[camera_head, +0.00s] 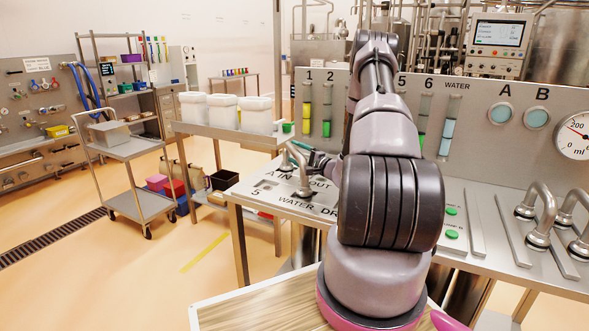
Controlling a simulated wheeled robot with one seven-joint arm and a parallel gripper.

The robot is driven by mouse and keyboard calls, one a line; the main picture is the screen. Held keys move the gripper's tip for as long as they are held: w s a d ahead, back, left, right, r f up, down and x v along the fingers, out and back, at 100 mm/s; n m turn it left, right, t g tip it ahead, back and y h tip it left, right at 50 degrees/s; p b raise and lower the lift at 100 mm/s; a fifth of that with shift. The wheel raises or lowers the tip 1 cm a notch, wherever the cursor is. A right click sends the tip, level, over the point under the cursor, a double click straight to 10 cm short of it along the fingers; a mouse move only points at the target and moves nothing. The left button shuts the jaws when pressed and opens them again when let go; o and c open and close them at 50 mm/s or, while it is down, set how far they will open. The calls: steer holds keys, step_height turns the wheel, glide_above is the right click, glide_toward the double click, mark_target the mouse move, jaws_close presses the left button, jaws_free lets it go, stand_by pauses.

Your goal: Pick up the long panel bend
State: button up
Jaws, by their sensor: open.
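A bent steel pipe, a panel bend (301,170), stands on the left part of the steel panel table (262,207), by the lettering "A IN" and "OUT". Two more steel bends stand at the right end, one nearer the middle (541,215) and one at the picture's edge (576,213). I cannot tell from their size which is the long one. My gripper (313,156) is open, low over the panel, just right of and behind the left bend. My arm hides much of the gripper and the middle of the panel; contact with the bend cannot be told.
Behind stands an upright panel (483,130) with sight tubes and a round gauge (576,136). White tubs (224,112) stand on a bench at left. A steel trolley (124,150) is farther left.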

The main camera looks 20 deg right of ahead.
steer(key=shift+w+a, duration=0.1)
steer(key=shift+w, duration=0.25)
jaws_close()
stand_by(1.2)
